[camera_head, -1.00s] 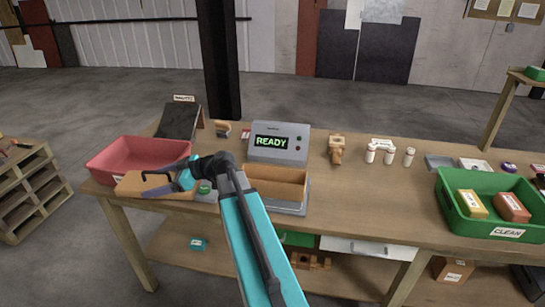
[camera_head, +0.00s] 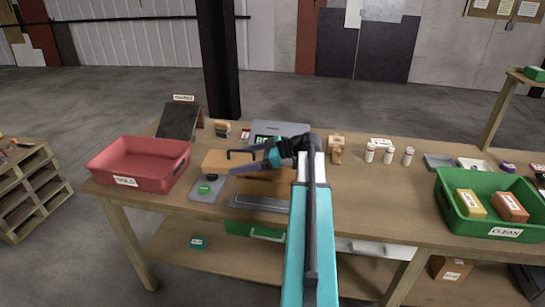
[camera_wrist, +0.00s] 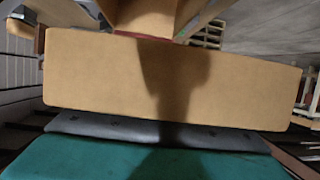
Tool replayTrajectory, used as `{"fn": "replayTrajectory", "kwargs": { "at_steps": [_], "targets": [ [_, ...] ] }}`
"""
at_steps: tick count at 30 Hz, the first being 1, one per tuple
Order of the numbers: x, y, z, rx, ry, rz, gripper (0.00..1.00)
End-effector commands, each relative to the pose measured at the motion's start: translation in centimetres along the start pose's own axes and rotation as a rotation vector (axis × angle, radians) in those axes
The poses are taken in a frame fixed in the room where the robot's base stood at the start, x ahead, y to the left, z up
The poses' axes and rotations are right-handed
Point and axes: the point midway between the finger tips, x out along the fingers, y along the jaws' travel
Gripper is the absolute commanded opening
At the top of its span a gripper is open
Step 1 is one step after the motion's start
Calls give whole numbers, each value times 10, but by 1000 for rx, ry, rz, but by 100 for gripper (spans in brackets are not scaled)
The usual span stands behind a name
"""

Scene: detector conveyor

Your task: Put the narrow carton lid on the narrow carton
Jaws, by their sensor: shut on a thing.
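The narrow carton lid (camera_head: 213,160) is a flat tan piece. My gripper (camera_head: 231,162) is shut on it and holds it raised, above and toward the left of the carton. In the wrist view the lid (camera_wrist: 170,80) fills the middle as a broad tan panel with a dark shadow across it. The narrow carton (camera_head: 265,187) is a tan box on a grey platform on the workbench. My gripper and the lid hide much of its open top in the head view. In the wrist view, tan cardboard walls (camera_wrist: 145,15) show beyond the lid's edge.
The grey READY device (camera_head: 280,127) stands behind the carton, partly covered by my arm. A red bin (camera_head: 138,165) is at the left and a green button box (camera_head: 206,188) beside the carton. White bottles (camera_head: 388,155) and a green CLEAN bin (camera_head: 490,228) are to the right.

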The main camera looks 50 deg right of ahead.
Motion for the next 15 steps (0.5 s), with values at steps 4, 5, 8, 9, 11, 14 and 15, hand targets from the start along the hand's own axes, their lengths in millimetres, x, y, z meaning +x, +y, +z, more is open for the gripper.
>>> {"fn": "replayTrajectory", "kwargs": {
  "at_steps": [4,5,8,9,11,14,15],
  "targets": [
    [-46,14,14,14,0,39,62],
    [-54,16,17,17,0,45,62],
    [-76,20,24,23,0,63,62],
    [-82,22,26,24,0,67,62],
    [-90,23,28,26,0,73,62],
    [-97,24,31,28,0,79,62],
    [-99,24,31,28,0,80,62]
  ]
}}
